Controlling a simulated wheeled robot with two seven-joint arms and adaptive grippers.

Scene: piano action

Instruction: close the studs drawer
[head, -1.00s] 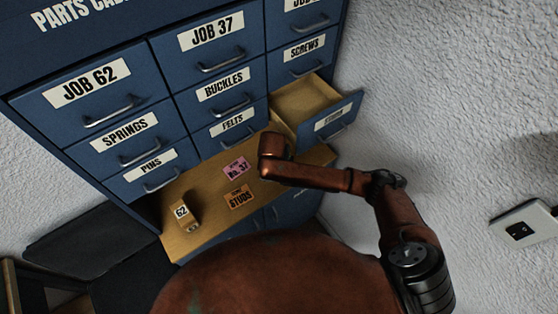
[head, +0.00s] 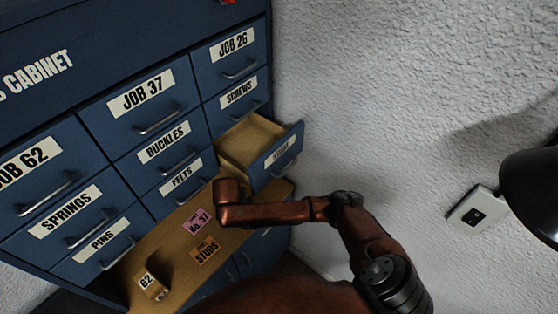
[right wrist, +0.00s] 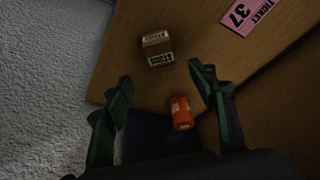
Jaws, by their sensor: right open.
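The studs drawer (head: 279,157) stands pulled out at the right side of the blue cabinet, below the screws drawer. Its wooden inside shows, and the label on its blue front is dim. My right arm (head: 270,212) reaches in front of and below it, and its gripper is hidden in the head view. In the right wrist view my right gripper (right wrist: 160,78) is open, with nothing between its fingers. A small labelled wooden block (right wrist: 157,48) and an orange labelled cylinder (right wrist: 181,113) lie beyond and between the fingers. My left gripper is not in view.
The other visible drawers look shut. A white wall (head: 390,90) with a socket plate (head: 474,212) is at right.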

